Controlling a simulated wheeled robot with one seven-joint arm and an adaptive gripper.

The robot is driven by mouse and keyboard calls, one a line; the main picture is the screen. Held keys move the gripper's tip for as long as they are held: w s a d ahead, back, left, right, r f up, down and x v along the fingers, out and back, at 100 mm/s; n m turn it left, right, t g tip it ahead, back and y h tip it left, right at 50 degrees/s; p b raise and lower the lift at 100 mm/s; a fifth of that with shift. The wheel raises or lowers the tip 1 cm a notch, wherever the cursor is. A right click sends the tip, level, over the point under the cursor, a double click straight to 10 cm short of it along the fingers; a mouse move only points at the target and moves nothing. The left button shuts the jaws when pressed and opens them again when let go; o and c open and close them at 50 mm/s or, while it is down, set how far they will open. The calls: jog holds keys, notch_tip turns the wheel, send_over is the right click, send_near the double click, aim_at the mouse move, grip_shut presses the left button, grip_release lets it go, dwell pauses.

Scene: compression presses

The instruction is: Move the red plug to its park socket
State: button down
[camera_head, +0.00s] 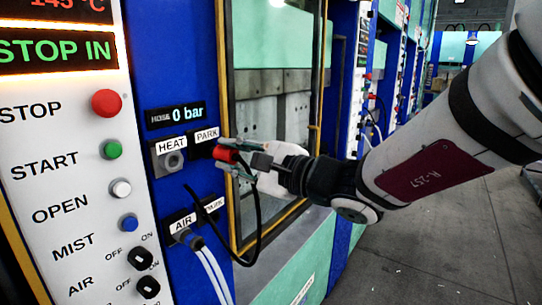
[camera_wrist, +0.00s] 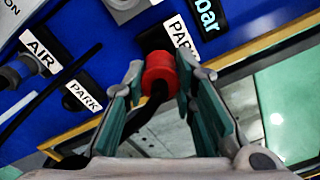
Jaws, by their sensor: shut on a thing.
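The red plug (camera_head: 226,154) is between the fingertips of my gripper (camera_head: 238,162), which is shut on it. In the wrist view the red plug (camera_wrist: 160,70) sits between the two green-grey fingers of my gripper (camera_wrist: 160,78), with its far end against or just in front of the black park socket (camera_wrist: 153,38). I cannot tell whether it is seated. In the head view the park socket (camera_head: 203,149), under the upper PARK label, is partly hidden by the plug and gripper. A black cable (camera_head: 257,215) hangs from the plug. The grey HEAT socket (camera_head: 173,160) to the left shows an empty round opening.
Below are the AIR socket (camera_head: 183,236) with pale hoses and a second PARK label (camera_head: 213,206). A button panel (camera_head: 75,170) is at left. The yellow-edged press window (camera_head: 270,90) lies right behind my gripper. Open floor (camera_head: 440,240) is at right.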

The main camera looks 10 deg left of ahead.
jog(key=shift+b+x, duration=0.35)
jog(key=shift+x, duration=1.1)
jog(key=c, duration=1.2)
grip_release()
jog(key=shift+c, duration=0.2)
jog(key=v, duration=1.2)
jog(key=s+d+f+n+g+h, duration=0.4)
jog(key=s+d+f+n+h, duration=0.3)
jog(key=s, duration=0.5)
jog(key=s+d+f+n+t+h, duration=0.1)
jog(key=d+h, duration=0.3)
jog(key=d, duration=0.7)
jog(key=s+d+f+n+t+h, duration=0.1)
jog(key=d+h, duration=0.4)
jog(key=d, duration=0.6)
jog(key=shift+s+d+f+n+t+h, duration=0.3)
jog(key=shift+s+f+n, duration=0.35)
jog(key=shift+s, duration=0.25)
